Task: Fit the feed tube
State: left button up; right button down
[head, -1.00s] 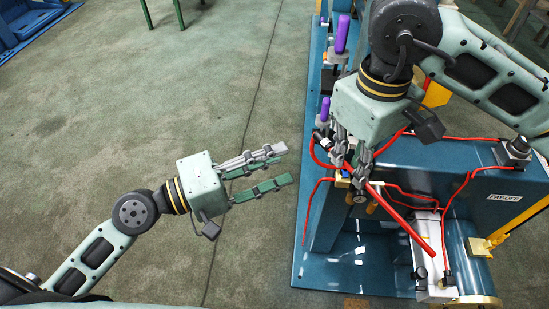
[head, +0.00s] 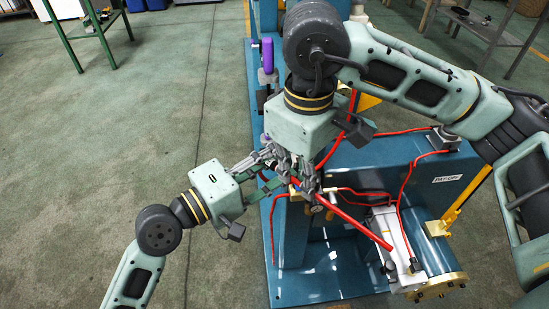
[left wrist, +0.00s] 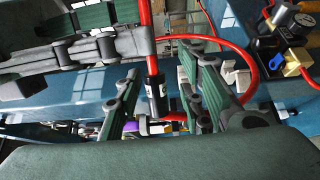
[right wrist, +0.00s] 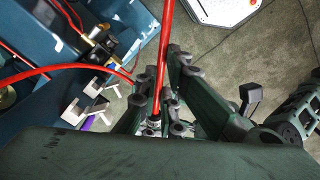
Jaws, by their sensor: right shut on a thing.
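The red tube (head: 345,222) slants from my right gripper (head: 302,190) down toward the machine's front right. My right gripper is shut on it; the tube also runs between its fingers in the right wrist view (right wrist: 165,50). My left gripper (head: 262,172) is close beside the right one, overlapping it in the head view. In the left wrist view the tube's black end sleeve (left wrist: 156,90) lies between the left fingers, with gaps on both sides, so the left gripper looks open. The right gripper's fingers show at upper left there. Its exact contact on the tube is partly hidden.
The blue machine (head: 375,165), labelled PAY-OFF, stands below and right of the grippers. Brass fittings (left wrist: 291,67) and pale clips (right wrist: 90,92) sit on the machine. Open floor (head: 110,130) lies to the left.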

pick_arm(q)
jog(key=c, duration=0.9)
jog(key=shift+f, duration=0.1)
grip_shut()
pick_arm(e)
jog(key=c, duration=1.8)
grip_release()
